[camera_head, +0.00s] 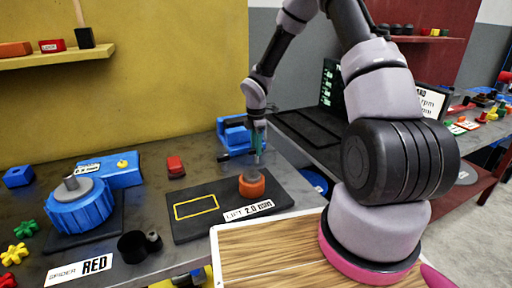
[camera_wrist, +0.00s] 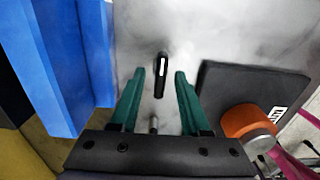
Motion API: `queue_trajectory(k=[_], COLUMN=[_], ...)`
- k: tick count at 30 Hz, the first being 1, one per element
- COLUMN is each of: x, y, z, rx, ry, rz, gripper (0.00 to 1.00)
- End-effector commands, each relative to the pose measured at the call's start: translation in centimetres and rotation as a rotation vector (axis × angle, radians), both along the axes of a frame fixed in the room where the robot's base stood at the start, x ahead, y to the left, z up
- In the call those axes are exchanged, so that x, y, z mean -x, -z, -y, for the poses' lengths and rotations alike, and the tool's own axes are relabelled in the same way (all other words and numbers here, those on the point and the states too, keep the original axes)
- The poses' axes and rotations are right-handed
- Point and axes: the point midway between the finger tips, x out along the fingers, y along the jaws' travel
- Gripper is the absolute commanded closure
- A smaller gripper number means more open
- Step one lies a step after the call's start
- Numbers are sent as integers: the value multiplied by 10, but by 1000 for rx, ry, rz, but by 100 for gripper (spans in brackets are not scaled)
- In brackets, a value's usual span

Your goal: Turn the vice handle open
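The blue vice (camera_head: 233,136) stands at the back of the grey bench in the head view. Its blue body (camera_wrist: 75,60) fills the left of the wrist view. A dark handle with a white stripe (camera_wrist: 160,82), apparently the vice handle, shows between the green fingers in the wrist view. A small metal stub (camera_wrist: 154,124) lies nearer the palm. My gripper (camera_wrist: 159,73) is open, with a gap on both sides of the handle; I cannot tell its depth. In the head view my gripper (camera_head: 259,140) points down at the vice's right side, which it partly hides.
A black plate (camera_head: 190,232) with an orange knob (camera_head: 252,184) lies in front of my gripper; the knob also shows in the wrist view (camera_wrist: 246,122). A blue round fixture (camera_head: 76,207) and a red block (camera_head: 175,166) are left. A wooden board (camera_head: 262,255) is at the front.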

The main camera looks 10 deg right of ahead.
Motion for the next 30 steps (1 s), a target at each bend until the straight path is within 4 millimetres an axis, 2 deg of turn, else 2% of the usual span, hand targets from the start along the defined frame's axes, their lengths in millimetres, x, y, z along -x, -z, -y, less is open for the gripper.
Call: queue_trajectory(k=[5,8,15,21,25,30], x=[0,-1,-1,-1,0,0], y=[-4,-15,-64,-96,-105,-108], z=[0,0,1,0,0,0], rx=[0,1,0,0,0,0], ry=[1,2,2,0,1,0], rz=[1,2,4,3,0,0], gripper=[54,54,54,54,54,54])
